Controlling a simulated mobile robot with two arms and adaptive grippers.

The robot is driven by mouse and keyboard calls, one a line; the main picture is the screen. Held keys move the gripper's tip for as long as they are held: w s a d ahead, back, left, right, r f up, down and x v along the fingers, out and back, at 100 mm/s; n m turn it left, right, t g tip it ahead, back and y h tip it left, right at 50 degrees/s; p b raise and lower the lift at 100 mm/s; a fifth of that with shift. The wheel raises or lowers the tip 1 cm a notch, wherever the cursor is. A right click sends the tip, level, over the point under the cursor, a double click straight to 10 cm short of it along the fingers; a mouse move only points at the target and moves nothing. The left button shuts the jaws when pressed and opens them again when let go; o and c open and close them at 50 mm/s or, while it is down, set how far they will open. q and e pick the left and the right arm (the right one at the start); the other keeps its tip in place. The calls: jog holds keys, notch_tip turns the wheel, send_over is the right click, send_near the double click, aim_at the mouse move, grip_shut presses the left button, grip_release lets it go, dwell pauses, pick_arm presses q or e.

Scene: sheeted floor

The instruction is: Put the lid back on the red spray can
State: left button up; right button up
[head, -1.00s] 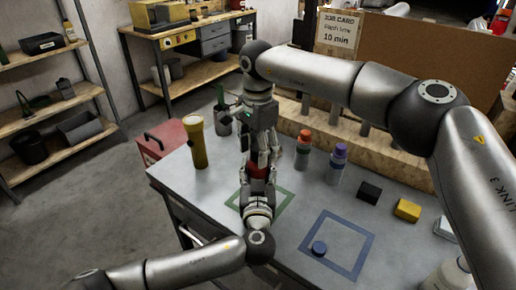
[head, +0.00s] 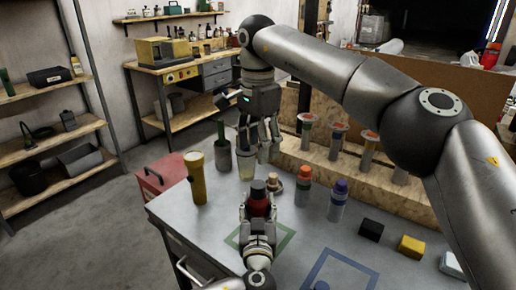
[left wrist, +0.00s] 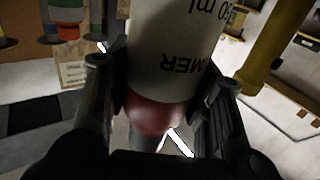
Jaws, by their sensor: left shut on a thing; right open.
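The red spray can (head: 259,206) stands upright at the green square outline on the table. It has a dark, rounded top (head: 258,185); I cannot tell whether this is its lid. My left gripper (head: 259,222) is shut around the can from the near side. In the left wrist view the can (left wrist: 172,50) shows upside down between the fingers, with a white printed label and a red band. My right gripper (head: 260,146) is open and empty, pointing down above and behind the can, apart from it. A small blue cap (head: 321,285) shows at the bottom edge, by the blue square outline.
An orange-capped bottle (head: 303,188) and a purple-capped bottle (head: 338,202) stand right of the can. A small tan-topped item (head: 274,187) stands close behind it. A yellow torch (head: 195,180) stands left. Black (head: 371,229) and yellow (head: 411,246) blocks lie at the right.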

pick_arm(q)
jog(key=o, duration=1.5)
jog(key=shift+s, duration=0.1)
jog(key=s, duration=1.1)
jog(key=shift+s, duration=0.4)
